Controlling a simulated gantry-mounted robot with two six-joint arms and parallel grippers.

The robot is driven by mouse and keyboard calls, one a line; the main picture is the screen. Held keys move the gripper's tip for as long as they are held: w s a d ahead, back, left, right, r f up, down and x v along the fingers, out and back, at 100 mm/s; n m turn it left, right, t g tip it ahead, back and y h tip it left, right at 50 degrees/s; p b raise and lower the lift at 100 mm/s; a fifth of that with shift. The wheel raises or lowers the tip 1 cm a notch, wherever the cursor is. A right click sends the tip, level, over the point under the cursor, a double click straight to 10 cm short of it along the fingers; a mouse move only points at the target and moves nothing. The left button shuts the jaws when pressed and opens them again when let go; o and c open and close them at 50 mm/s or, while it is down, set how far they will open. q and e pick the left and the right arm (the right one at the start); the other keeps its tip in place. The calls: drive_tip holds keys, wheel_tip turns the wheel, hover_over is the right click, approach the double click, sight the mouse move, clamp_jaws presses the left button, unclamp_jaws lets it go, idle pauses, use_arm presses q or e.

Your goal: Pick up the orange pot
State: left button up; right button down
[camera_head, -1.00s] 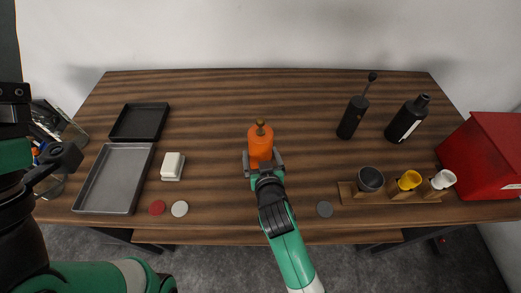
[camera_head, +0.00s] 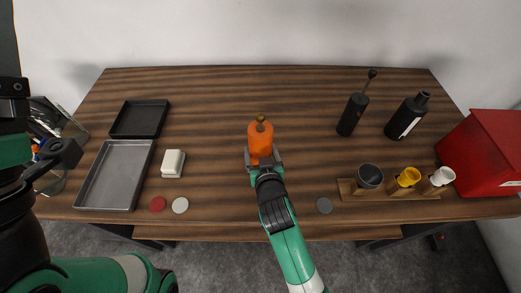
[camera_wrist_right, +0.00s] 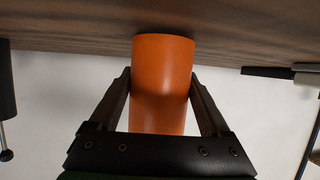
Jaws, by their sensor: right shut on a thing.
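The orange pot (camera_head: 260,143), a cylinder with a small brown knob on top, stands upright near the middle of the table. My right gripper (camera_head: 263,160) is shut on its lower part from the front. In the right wrist view the orange pot (camera_wrist_right: 163,80) sits between the two dark fingers of the right gripper (camera_wrist_right: 162,88), one on each side. I cannot tell whether its base touches the table. My left gripper (camera_head: 66,155) is over the table's left edge, away from the pot; its opening is unclear.
At left are a black tray (camera_head: 118,134), a grey metal tray (camera_head: 80,193) and a white block (camera_head: 173,163). Black bottles (camera_head: 352,114) (camera_head: 407,118) stand at right. Cups, including a yellow cup (camera_head: 408,177), rest on a wooden holder (camera_head: 346,189) beside a red box (camera_head: 488,155). The table around the pot is clear.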

drive_tip(key=r+p, duration=0.1)
drive_tip(key=r, duration=0.1)
drive_tip(key=s+r+p, duration=0.1)
drive_tip(key=r, duration=0.1)
drive_tip(key=s+r+p, duration=0.1)
drive_tip(key=r, duration=0.1)
drive_tip(key=shift+r+p, duration=0.35)
drive_tip(key=s+r+p, duration=0.3)
drive_tip(key=p, duration=0.2)
drive_tip(key=shift+s+r, duration=0.15)
drive_tip(key=shift+r, duration=0.25)
drive_tip(key=p, duration=0.7)
approach(259, 141)
drive_tip(key=s, duration=0.2)
drive_tip(key=shift+w+a+f, duration=0.15)
drive_tip(key=shift+a+f, duration=0.25)
drive_tip(key=shift+a, duration=0.1)
